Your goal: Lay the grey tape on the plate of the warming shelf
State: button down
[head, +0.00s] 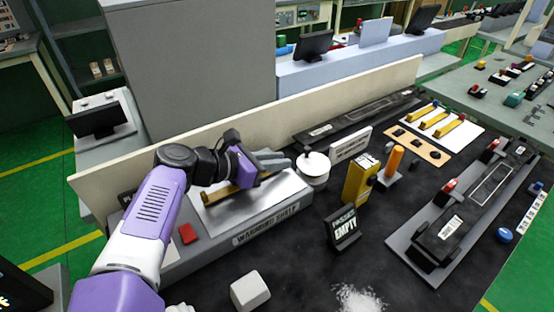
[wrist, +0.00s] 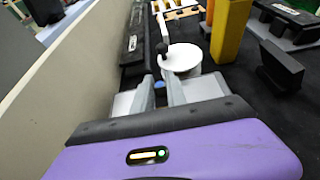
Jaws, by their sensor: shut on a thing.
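The warming shelf (head: 272,226) is a grey box with a lettered front and a pale plate (head: 228,216) on top. My gripper (head: 281,161) is over the right back part of the shelf, pointing right towards a white lidded pot. In the wrist view my gripper (wrist: 162,82) has its two grey fingers close together, with a small bluish piece (wrist: 160,87) between them. I take this to be the grey tape, mostly hidden by the fingers. A yellow bar (head: 213,195) shows at the plate, partly behind my arm; I cannot tell whether it touches my gripper.
The white pot (head: 314,168) stands just right of the shelf. A beige wall (head: 345,98) runs behind. A yellow block (head: 358,181), an orange post (head: 394,163) and a black "EMPTY" sign (head: 344,229) stand further right. A red piece (head: 187,233) sits at the shelf's left front.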

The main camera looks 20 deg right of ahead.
dwell(0.3)
jog(key=c, duration=1.3)
grip_release()
jog(key=shift+o, duration=0.2)
jog(key=shift+a, duration=0.1)
jog(key=shift+b+v, duration=0.65)
jog(key=shift+v, duration=3.15)
jog(key=shift+r, duration=0.1)
